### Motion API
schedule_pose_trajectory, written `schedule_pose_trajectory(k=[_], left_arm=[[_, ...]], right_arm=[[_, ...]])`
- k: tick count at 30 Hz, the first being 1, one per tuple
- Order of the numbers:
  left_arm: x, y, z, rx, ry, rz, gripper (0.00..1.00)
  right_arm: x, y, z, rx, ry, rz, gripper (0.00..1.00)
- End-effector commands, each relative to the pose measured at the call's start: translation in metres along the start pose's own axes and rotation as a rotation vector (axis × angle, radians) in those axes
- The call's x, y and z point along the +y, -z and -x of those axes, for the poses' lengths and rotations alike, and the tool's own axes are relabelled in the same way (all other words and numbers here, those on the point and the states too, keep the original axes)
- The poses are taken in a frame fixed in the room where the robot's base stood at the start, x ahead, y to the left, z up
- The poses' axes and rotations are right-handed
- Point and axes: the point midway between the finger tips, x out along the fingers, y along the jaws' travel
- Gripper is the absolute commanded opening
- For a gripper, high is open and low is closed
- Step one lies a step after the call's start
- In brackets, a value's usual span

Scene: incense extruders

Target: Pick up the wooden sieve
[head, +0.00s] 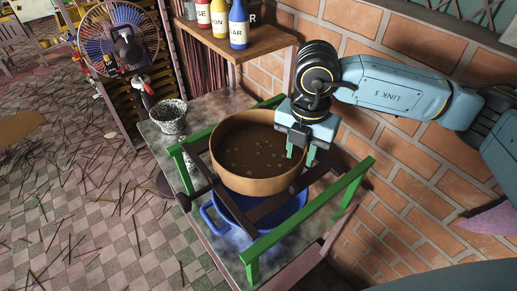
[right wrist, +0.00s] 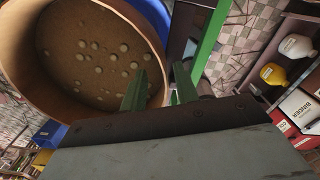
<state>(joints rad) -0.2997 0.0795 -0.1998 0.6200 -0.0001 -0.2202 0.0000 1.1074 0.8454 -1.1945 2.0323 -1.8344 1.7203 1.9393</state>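The wooden sieve (head: 260,186) is a wide, round tan-brown hoop with a brown mesh bottom dotted with pale spots. It rests on the dark rails of a green-ended wooden frame (head: 349,187), above a blue basin (head: 236,219). My right gripper (head: 301,154) points down at the sieve's right rim, with its two green fingers apart. In the right wrist view the sieve's wall (right wrist: 142,25) passes between the fingers (right wrist: 160,82), one finger over the inside and one outside. I cannot tell whether either finger touches it. My left gripper is not in view.
The grey table (head: 225,108) also carries a speckled pot (head: 168,117). A wooden shelf (head: 262,42) with bottles stands behind. A brick wall (head: 408,195) is close on the right. A fan (head: 122,40) stands at the left, above a stick-littered tiled floor.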

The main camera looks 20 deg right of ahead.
Motion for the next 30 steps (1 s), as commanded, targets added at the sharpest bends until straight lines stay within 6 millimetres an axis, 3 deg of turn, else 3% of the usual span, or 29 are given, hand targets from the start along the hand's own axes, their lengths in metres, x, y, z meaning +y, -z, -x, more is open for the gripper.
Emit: schedule_pose_trajectory(k=[6, 13, 21, 30], left_arm=[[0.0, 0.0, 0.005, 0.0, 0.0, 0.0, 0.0], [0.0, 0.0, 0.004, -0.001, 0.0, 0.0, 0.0], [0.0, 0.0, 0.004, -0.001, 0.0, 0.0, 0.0], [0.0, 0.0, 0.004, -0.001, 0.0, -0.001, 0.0]], right_arm=[[-0.001, 0.0, -0.024, 0.0, 0.0, -0.002, 0.3], [0.0, 0.0, -0.026, 0.0, -0.001, -0.001, 0.3], [0.0, 0.0, -0.026, 0.0, -0.001, 0.0, 0.0], [0.0, 0.0, -0.025, 0.0, -0.003, 0.0, 0.0]])
